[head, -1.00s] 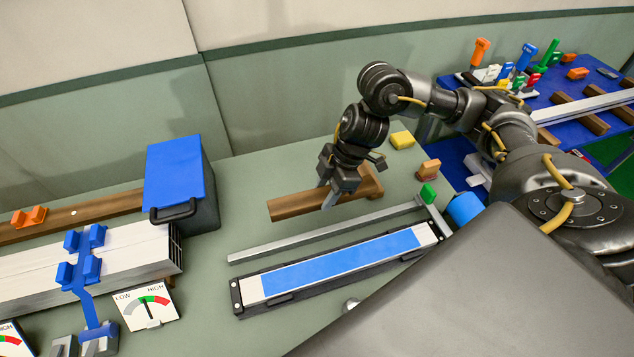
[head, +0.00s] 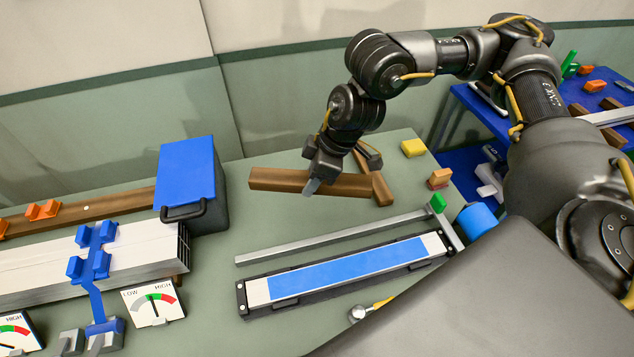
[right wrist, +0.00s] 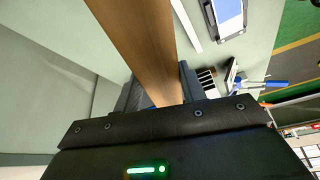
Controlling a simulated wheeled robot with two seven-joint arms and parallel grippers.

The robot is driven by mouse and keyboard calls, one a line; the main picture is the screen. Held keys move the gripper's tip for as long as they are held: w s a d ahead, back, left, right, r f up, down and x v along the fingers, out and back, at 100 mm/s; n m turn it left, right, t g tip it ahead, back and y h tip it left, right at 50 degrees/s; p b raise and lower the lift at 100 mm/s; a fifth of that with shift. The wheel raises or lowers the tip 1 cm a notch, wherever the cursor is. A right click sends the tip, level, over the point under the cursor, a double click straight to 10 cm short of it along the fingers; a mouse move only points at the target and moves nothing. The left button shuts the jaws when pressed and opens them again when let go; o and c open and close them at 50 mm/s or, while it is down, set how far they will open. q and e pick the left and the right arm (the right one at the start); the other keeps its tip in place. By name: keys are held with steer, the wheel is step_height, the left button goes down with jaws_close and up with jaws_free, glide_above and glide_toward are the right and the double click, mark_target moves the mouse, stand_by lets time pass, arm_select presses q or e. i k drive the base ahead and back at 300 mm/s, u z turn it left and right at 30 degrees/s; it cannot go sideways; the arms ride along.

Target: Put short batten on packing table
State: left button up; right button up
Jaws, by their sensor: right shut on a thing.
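A brown wooden batten (head: 275,180) is in the jaws of my right gripper (head: 318,184), over the back of the green worktop. It looks slightly raised, though the height is hard to judge. In the right wrist view the batten (right wrist: 140,35) runs lengthwise between the two fingers of the gripper (right wrist: 160,90). My left gripper is not in view.
A blue-lidded grey box (head: 188,170) stands left of the batten. In front lie a grey bar (head: 320,238) and a long tray with a blue strip (head: 345,268). A yellow block (head: 413,148), an orange block (head: 439,178) and a green block (head: 438,201) sit to the right.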

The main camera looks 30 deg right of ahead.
mark_target(267, 195)
steer(key=z, duration=1.2)
steer(key=k, duration=1.25)
steer(key=u, duration=1.35)
steer(key=i, duration=1)
